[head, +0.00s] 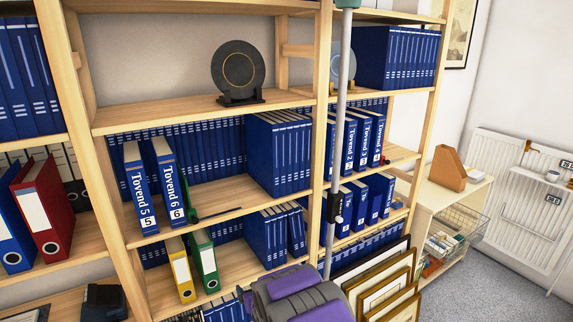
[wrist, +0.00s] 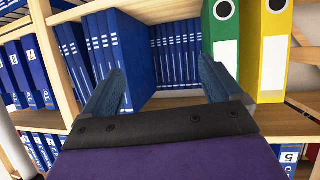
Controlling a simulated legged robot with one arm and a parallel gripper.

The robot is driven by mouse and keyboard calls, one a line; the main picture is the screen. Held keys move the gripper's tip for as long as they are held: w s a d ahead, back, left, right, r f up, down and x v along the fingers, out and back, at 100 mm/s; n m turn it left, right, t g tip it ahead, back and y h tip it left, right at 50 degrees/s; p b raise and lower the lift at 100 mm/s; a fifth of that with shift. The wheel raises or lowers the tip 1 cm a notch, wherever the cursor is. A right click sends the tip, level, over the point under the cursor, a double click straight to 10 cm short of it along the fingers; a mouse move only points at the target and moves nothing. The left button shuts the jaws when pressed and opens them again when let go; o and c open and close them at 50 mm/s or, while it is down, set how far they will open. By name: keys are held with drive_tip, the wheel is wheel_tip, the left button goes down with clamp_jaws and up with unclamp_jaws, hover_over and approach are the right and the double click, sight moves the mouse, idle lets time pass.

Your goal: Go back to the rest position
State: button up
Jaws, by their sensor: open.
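My gripper shows in the wrist view (wrist: 160,68), with its two blue-grey fingers spread apart and nothing between them. The wrist picture is upside down relative to the head view. The fingers point toward a lower shelf, with blue volumes on one side and the green binder (wrist: 240,45) and yellow binder (wrist: 275,50) on the other. In the head view my purple and grey arm is at the bottom centre, and the fingers cannot be made out there.
Wooden shelving (head: 185,108) holds many blue volumes (head: 280,150), a dark round plate (head: 238,70) on a stand, and the green (head: 203,262) and yellow (head: 181,270) binders. A grey pole (head: 340,130) stands before it. Framed prints (head: 385,290) lean at lower right; grey floor is open beyond.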

drive_tip(key=s+d+r+m+g+h, duration=0.1)
drive_tip(key=s+d+r+g+h, duration=0.15)
drive_tip(key=s+d+r, duration=0.55)
drive_tip(key=s+d+r+m+g+h, duration=0.2)
drive_tip(key=s+d+r+g, duration=0.25)
drive_tip(key=s+d, duration=0.55)
drive_tip(key=s+d+r+g, duration=0.2)
drive_tip(key=s, duration=0.9)
drive_tip(key=s+d+r+m+g, duration=0.1)
drive_tip(key=s+d+r+g, duration=0.1)
drive_tip(key=s, duration=0.9)
drive_tip(key=s+d+r+g, duration=0.2)
drive_tip(key=s+r+g, duration=0.1)
drive_tip(key=s, duration=0.9)
drive_tip(key=shift+d+r+m, duration=0.3)
drive_tip(key=shift+d+r, duration=0.05)
drive_tip(key=shift+r, duration=0.05)
